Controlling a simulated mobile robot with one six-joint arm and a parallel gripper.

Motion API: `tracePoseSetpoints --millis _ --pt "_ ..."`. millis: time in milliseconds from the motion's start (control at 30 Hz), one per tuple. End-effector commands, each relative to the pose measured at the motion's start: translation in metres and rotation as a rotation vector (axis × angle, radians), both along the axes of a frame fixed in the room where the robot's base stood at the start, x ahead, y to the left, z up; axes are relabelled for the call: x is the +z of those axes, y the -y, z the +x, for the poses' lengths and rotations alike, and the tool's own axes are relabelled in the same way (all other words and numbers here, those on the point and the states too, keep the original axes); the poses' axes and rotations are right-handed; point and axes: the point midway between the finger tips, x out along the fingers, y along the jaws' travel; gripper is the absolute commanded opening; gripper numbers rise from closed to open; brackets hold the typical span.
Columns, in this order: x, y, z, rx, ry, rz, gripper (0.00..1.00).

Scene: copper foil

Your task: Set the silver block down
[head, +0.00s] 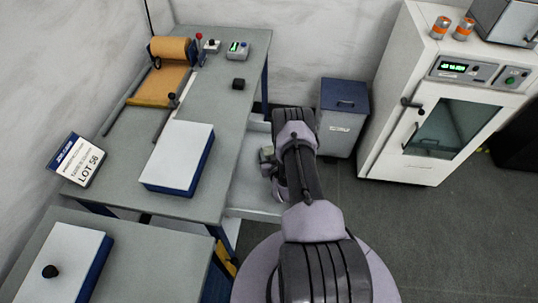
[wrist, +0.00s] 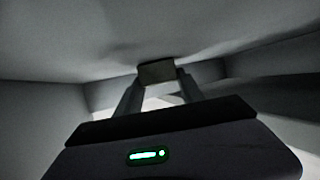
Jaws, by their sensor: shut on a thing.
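In the wrist view, my gripper (wrist: 158,80) is shut on the silver block (wrist: 157,71), a small squarish piece that looks dull grey in the dim light. It sits between the two fingertips. In the head view, my arm hides most of my gripper (head: 266,158), which is low beside the right side of the long grey table; I cannot make out the block there. The wrist view shows a dark, enclosed space with pale walls around the fingers. I cannot tell whether the block touches any surface.
The grey table (head: 222,110) carries a white-topped blue box (head: 180,155), a copper foil roll (head: 172,50) and a LOT 56 sign (head: 79,163). A pale low surface (head: 252,195) lies beside it. A blue-lidded bin (head: 343,115) and a white oven cabinet (head: 395,125) stand right.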

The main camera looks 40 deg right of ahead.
Motion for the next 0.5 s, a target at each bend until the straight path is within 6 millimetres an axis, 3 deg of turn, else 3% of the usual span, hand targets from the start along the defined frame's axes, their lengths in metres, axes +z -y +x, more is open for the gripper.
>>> tracePoseSetpoints --millis 200,233,333,500 --pt "-0.0030 0.0001 0.0004 0.001 0.001 -0.001 0.00" --pt "-0.0038 -0.0002 -0.0002 0.000 -0.001 0.000 0.47" --pt "-0.0026 -0.0003 -0.0001 0.000 -0.001 0.000 0.67" --pt "-0.0025 -0.0003 -0.0002 0.000 -0.001 0.000 0.67"
